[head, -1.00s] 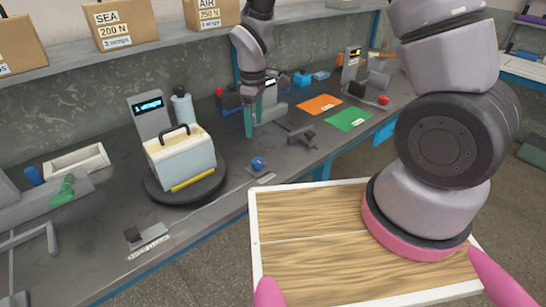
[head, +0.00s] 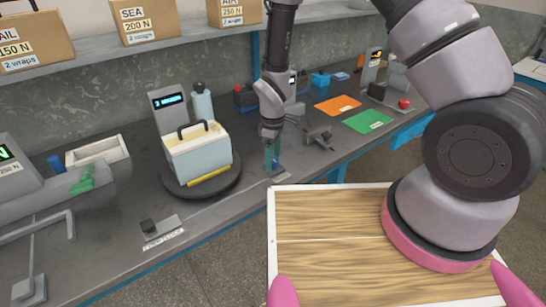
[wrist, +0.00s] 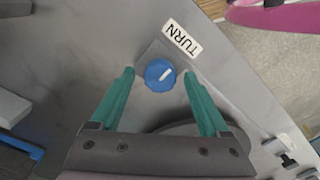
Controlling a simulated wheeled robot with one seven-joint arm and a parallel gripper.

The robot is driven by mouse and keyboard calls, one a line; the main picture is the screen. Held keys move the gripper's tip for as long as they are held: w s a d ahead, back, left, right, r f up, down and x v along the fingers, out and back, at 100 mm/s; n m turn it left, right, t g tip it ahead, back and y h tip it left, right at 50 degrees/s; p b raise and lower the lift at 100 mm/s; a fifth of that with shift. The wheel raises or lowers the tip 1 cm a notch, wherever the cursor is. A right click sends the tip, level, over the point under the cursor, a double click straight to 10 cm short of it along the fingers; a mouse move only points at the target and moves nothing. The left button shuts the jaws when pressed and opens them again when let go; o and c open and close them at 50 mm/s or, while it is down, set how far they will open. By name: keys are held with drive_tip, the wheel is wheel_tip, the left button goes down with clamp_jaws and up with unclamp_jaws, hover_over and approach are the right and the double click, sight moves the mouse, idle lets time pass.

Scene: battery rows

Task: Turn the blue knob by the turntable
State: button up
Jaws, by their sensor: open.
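The blue knob (wrist: 160,75) shows in the wrist view on a grey plate, with a white pointer mark and a TURN label (wrist: 182,39) beside it. My gripper (wrist: 159,77) is open, its two teal fingers on either side of the knob with gaps; I cannot tell whether they are low enough to reach its sides. In the head view my gripper (head: 271,160) is over the knob's place and mostly hides the knob. The dark round turntable (head: 228,187) stands left of it, bearing a white and cream battery (head: 198,155) with a black handle.
A display unit (head: 167,106) and a bottle (head: 202,104) stand behind the turntable. A black clamp-like part (head: 318,135) and orange (head: 337,104) and green (head: 367,121) mats lie to the right. A shelf with boxes (head: 148,22) runs above. A wooden-topped tray (head: 330,225) is in front.

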clamp_jaws()
drive_tip(key=shift+m, duration=0.4)
drive_tip(key=m, duration=1.1)
idle(0.6)
unclamp_jaws()
